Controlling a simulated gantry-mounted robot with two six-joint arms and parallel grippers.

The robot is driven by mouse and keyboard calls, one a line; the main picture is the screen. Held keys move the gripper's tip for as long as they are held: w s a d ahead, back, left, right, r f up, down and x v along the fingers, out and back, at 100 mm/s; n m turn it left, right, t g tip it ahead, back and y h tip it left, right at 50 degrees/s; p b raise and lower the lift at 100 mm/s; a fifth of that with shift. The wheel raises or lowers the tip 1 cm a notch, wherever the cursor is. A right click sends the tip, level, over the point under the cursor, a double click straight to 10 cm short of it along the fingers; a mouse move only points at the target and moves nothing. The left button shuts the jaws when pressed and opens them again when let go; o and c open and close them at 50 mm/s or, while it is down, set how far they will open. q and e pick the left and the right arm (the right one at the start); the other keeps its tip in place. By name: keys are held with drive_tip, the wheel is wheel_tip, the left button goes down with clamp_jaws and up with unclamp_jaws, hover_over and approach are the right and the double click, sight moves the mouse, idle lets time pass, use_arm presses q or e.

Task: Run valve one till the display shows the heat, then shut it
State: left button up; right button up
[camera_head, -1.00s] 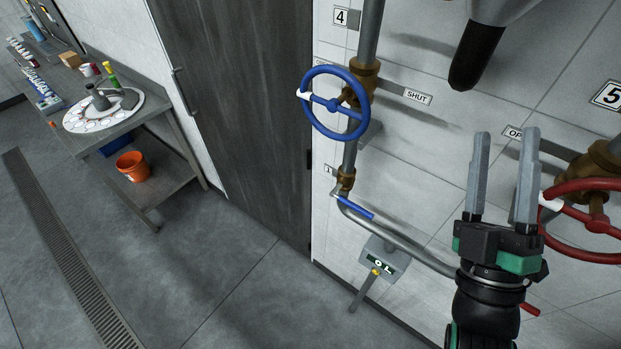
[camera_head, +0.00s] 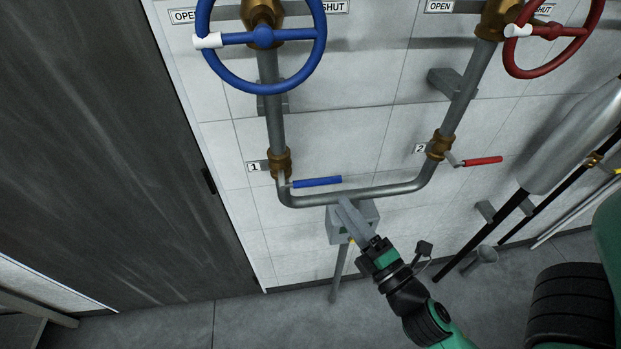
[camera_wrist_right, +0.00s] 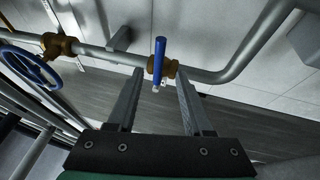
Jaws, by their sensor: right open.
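Valve one is the small brass valve (camera_head: 280,163) beside the tag "1" (camera_head: 254,167), low on the left pipe. Its blue lever (camera_head: 317,182) points right, across the pipe. In the right wrist view the blue lever (camera_wrist_right: 159,60) shows between the two fingers. My right gripper (camera_head: 347,212) is open and empty, just below and right of the lever's free end in the head view; the gap in depth is unclear. The grey display box (camera_head: 370,213) is behind the fingers, which hide its reading. My left gripper is not in view.
A blue handwheel (camera_head: 262,38) is above valve one, a red handwheel (camera_head: 553,32) at upper right. Valve two (camera_head: 439,145) has a red lever (camera_head: 482,161). A bent pipe (camera_head: 375,192) joins both valves. A dark door (camera_head: 110,150) is at left.

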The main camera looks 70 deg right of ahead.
drive_tip(key=p+x, duration=0.3)
drive_tip(key=x, duration=0.8)
drive_tip(key=shift+w+d+r, duration=0.15)
drive_tip(key=shift+w, duration=0.15)
drive_tip(key=shift+c, duration=0.3)
clamp_jaws()
idle(0.6)
